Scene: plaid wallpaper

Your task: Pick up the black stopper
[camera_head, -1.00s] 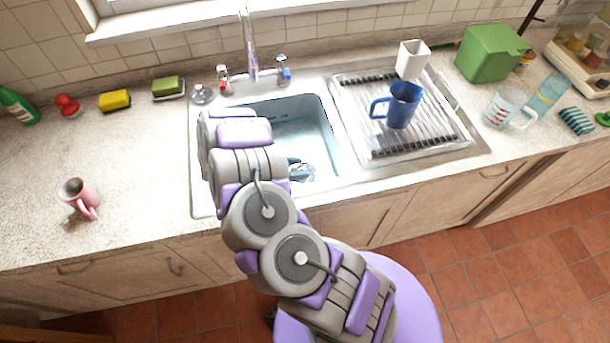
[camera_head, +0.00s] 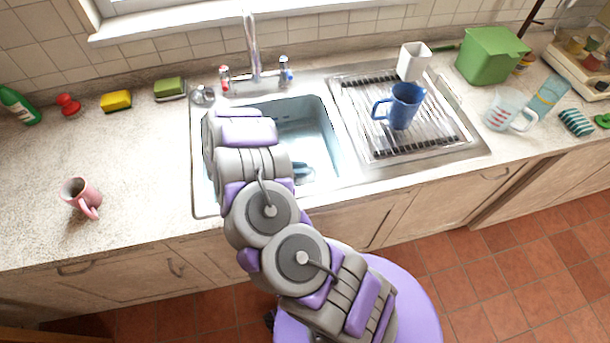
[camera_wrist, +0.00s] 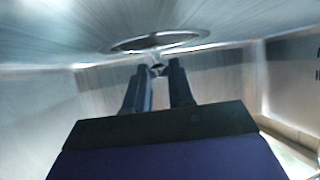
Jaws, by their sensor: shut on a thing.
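In the wrist view my gripper (camera_wrist: 160,68) reaches into the sink with its two dark fingers close together. A small dark piece, the black stopper (camera_wrist: 158,71), shows between the fingertips, and the fingers are shut on it. Most of the stopper is hidden or too small to make out. The round metal drain ring (camera_wrist: 155,42) lies just beyond the fingertips. In the head view my arm bends down into the sink basin (camera_head: 312,125) and hides its left part. The stopper cannot be made out there.
The tap (camera_head: 251,45) stands behind the basin. The basin walls surround my gripper.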

